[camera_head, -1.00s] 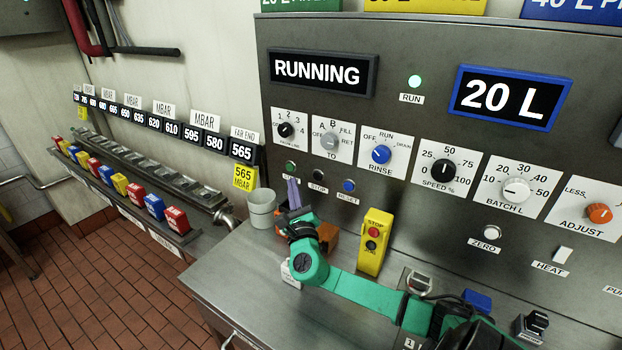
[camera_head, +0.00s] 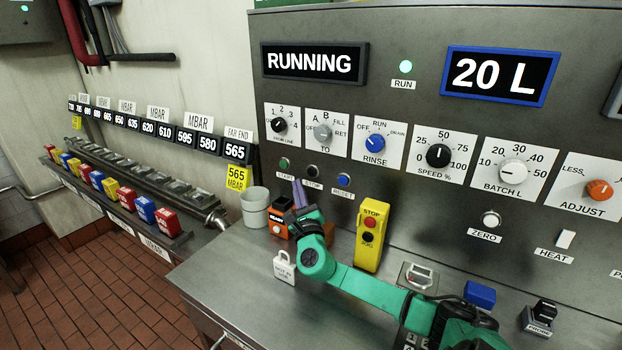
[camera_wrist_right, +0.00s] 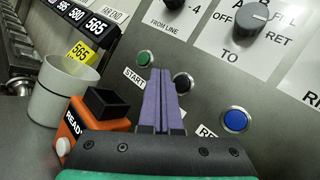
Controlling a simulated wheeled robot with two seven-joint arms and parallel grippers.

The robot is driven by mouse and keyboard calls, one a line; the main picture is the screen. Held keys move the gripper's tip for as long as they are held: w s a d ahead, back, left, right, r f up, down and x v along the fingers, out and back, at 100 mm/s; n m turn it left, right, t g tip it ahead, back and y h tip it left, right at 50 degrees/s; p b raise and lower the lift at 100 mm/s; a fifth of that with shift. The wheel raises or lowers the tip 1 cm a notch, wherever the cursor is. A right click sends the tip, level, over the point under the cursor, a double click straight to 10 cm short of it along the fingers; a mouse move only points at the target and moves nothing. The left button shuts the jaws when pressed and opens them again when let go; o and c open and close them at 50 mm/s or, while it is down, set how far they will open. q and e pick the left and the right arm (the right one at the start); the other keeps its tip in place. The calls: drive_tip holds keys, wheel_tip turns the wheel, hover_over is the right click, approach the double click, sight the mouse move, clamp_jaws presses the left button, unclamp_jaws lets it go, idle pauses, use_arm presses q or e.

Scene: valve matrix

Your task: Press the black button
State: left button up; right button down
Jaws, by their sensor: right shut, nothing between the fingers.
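The black button (camera_head: 313,172) is on the steel panel, labelled STOP, between the green START button (camera_head: 283,164) and the blue RESET button (camera_head: 343,180). In the right wrist view the black button (camera_wrist_right: 184,83) is just right of my fingertips, its left edge close to or partly behind them. My right gripper (camera_head: 299,184) has its purple fingers closed together with nothing between them. In the wrist view the gripper (camera_wrist_right: 161,72) points at the panel between the green and black buttons. I cannot tell whether the tips touch the panel. My left gripper is not in view.
A grey cup (camera_head: 255,207) and an orange box with a black top (camera_head: 278,217) stand left of my gripper. A white tag-shaped block (camera_head: 284,267) is on the counter. A yellow box with red and black buttons (camera_head: 372,236) stands to the right. Knobs line the panel above.

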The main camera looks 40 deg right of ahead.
sight(307, 170)
drive_tip(key=shift+w+d+b, duration=0.2)
drive_tip(key=shift+d+b, duration=0.15)
drive_tip(key=shift+d, duration=0.3)
drive_tip(key=shift+w+d+b, duration=0.2)
drive_tip(key=shift+d+b, duration=0.1)
drive_tip(key=shift+d, duration=0.4)
drive_tip(key=shift+w+d+b, duration=0.2)
drive_tip(key=shift+d+b, duration=0.15)
drive_tip(key=shift+d, duration=0.3)
idle(0.3)
drive_tip(key=shift+w+d+r+b, duration=0.1)
drive_tip(key=shift+d+b, duration=0.2)
drive_tip(key=shift+d, duration=0.05)
drive_tip(key=shift+w+d+b, duration=0.1)
drive_tip(key=shift+d+b, duration=0.3)
drive_tip(key=shift+d, duration=0.05)
idle(0.7)
drive_tip(key=shift+s+a+p, duration=0.25)
drive_tip(key=shift+a+p, duration=0.4)
drive_tip(key=shift+a, duration=0.15)
